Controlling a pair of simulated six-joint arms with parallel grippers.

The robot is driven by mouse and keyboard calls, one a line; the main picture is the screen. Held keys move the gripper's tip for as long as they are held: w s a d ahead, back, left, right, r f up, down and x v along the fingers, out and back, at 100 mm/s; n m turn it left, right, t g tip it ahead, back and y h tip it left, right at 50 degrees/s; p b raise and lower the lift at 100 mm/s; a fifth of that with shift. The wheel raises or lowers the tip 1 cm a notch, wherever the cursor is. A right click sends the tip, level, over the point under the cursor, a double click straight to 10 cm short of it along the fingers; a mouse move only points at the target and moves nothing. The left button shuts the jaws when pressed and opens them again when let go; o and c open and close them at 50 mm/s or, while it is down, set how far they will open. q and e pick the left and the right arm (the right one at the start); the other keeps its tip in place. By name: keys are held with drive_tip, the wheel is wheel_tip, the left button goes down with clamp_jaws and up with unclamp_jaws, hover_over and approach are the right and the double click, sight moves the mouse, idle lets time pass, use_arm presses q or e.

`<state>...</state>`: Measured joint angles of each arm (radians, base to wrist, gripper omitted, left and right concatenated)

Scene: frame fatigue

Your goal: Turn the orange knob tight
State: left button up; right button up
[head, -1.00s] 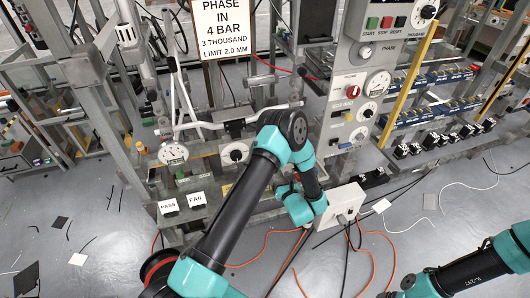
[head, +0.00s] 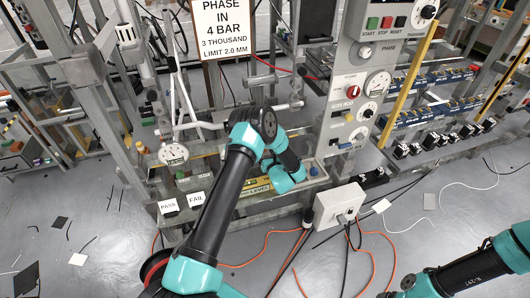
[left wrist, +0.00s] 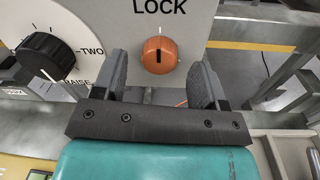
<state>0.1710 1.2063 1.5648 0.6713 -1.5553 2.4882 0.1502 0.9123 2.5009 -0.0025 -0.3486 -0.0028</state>
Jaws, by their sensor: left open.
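The orange knob (left wrist: 160,55) is in the left wrist view, on a grey panel below the word LOCK. Its dark slot stands upright, in line with a short mark above it. My left gripper (left wrist: 160,72) is open, with one finger on each side of the knob and visible gaps between. I see no contact with the knob. In the head view my left arm (head: 232,180) reaches to the bench, and its fingers are hidden behind its wrist. I cannot pick out the orange knob there. My right arm (head: 470,272) shows at the lower right, its gripper out of view.
A black dial knob (left wrist: 48,58) sits left of the orange knob. In the head view, a round gauge (head: 173,153), PASS and FAIL blocks (head: 168,206) and a white box (head: 338,204) are near my left arm. Cables lie on the floor.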

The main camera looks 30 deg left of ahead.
use_arm(q)
drive_tip(key=shift+w+a, duration=0.4)
drive_tip(key=shift+a, duration=0.15)
drive_tip(key=shift+c, duration=0.5)
drive_tip(key=c, duration=0.8)
drive_tip(key=shift+m, duration=0.3)
drive_tip(key=m, duration=0.8)
drive_tip(key=m+t, duration=0.1)
drive_tip(key=m, duration=1.5)
drive_tip(key=shift+f+t+h, duration=0.25)
drive_tip(key=shift+t+h, duration=0.05)
drive_tip(key=shift+m, duration=0.3)
